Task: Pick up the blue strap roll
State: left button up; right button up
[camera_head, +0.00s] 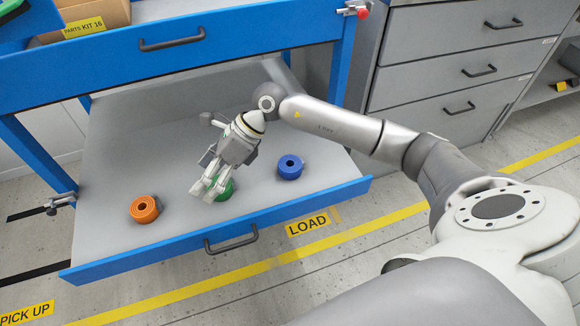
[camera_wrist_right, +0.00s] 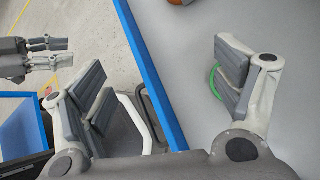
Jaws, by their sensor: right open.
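The blue strap roll (camera_head: 290,167) lies flat in the open drawer, on the right side near the front. It is not in the right wrist view. My right gripper (camera_head: 212,190) is over the middle of the drawer, left of the blue roll and apart from it, pointing down over the green roll (camera_head: 225,190). It is open in the right wrist view (camera_wrist_right: 165,95), and the green roll (camera_wrist_right: 216,84) is partly hidden behind one finger. I cannot tell whether they touch. My left gripper (camera_wrist_right: 50,54) shows only in the right wrist view, its fingers apart and empty.
An orange roll (camera_head: 144,209) lies at the drawer's left. The blue drawer front (camera_head: 170,243) with its dark handle (camera_head: 230,243) forms a raised edge. The blue workbench (camera_head: 110,55) overhangs the drawer's back. Grey cabinets (camera_head: 450,65) stand at right. Bare drawer floor separates the rolls.

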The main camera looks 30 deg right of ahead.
jog(key=w+d+f+h, duration=0.2)
jog(key=d+h, duration=0.3)
jog(key=d, duration=0.7)
jog(key=g+h+b, duration=0.1)
jog(key=g+h, duration=0.1)
jog(key=h, duration=0.2)
send_over(290, 163)
jog(key=f, duration=0.3)
jog(key=shift+w+a+f, duration=0.1)
jog(key=shift+w+f, duration=0.05)
jog(key=shift+w, duration=0.1)
jog(key=shift+s+f+b, duration=0.1)
jog(key=shift+f+b, duration=0.2)
jog(key=shift+f, duration=0.55)
jog(key=f, duration=0.1)
jog(key=f+b, duration=0.1)
jog(key=f, duration=0.1)
jog(key=shift+s+f, duration=0.2)
jog(key=shift+f, duration=0.5)
pick_arm(q)
jog(key=w+d+r+t+h, duration=0.2)
jog(key=w+d+r+t, duration=0.2)
jog(key=w+r+t, duration=0.3)
jog(key=w+r, duration=0.2)
jog(key=w, duration=0.2)
jog(key=shift+r+m+t, duration=0.15)
jog(key=shift+m+t, duration=0.15)
jog(key=shift+t, duration=0.1)
jog(key=shift+d, duration=0.1)
